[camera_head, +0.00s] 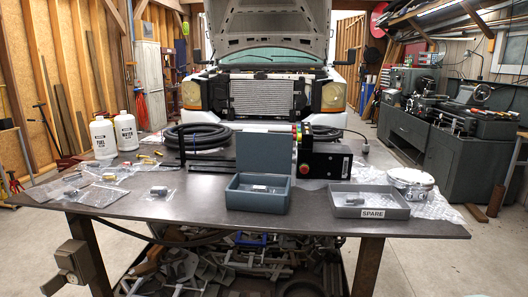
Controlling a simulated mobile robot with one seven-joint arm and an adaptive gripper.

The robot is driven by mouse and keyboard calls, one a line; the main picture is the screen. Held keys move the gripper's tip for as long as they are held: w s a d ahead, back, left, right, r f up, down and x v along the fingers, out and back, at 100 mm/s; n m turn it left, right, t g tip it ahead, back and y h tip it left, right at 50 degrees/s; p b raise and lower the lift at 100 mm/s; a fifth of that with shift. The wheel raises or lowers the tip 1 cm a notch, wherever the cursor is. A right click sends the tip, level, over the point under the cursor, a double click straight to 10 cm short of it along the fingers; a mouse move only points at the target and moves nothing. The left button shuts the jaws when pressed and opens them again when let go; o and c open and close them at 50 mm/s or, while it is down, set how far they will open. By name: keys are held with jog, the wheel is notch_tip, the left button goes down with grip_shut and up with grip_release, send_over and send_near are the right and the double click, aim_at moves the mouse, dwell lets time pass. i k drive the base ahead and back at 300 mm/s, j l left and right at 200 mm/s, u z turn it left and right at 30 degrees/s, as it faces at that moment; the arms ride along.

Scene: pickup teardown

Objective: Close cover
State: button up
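The cover is the blue-grey lid (264,151) of a small box (257,201) at the middle front of the table. The lid stands upright at the back of the box, so the box is open. A small part (260,188) with a metallic look lies inside the box. The box's front wall hides some of its floor. My gripper is not in view.
A grey tray labelled SPARE (372,212) sits right of the box. A black control box (325,161) stands close behind the lid's right side. Clear bags (91,194) lie at left. White bottles (103,137) and coiled hoses (196,136) stand farther back.

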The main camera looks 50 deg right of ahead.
aim_at(265, 153)
jog(key=k+l+u, duration=0.3)
jog(key=l+u, duration=0.15)
jog(key=l, duration=0.2)
jog(key=k+l+u, duration=0.4)
jog(key=l, duration=0.2)
jog(key=k+l+u, duration=0.55)
jog(key=u, duration=0.25)
jog(key=k+u, duration=0.55)
jog(key=u, duration=0.15)
jog(key=k+l+u, duration=0.15)
jog(key=u, duration=0.2)
jog(key=k+u, duration=0.35)
jog(key=k+l+u, duration=0.1)
jog(key=u, duration=0.25)
jog(key=k+l+z, duration=0.2)
jog(key=k, duration=0.2)
jog(key=k+l+z, duration=0.2)
jog(key=k+l, duration=0.15)
jog(key=k+l+z, duration=0.55)
jog(key=l+z, duration=0.25)
jog(key=k+l+z, duration=0.15)
jog(key=l, duration=0.2)
jog(key=l+z, duration=0.15)
jog(key=l, duration=0.15)
jog(key=k+l+z, duration=0.15)
jog(key=l, duration=0.25)
jog(key=j+z, duration=0.2)
jog(key=j, duration=0.3)
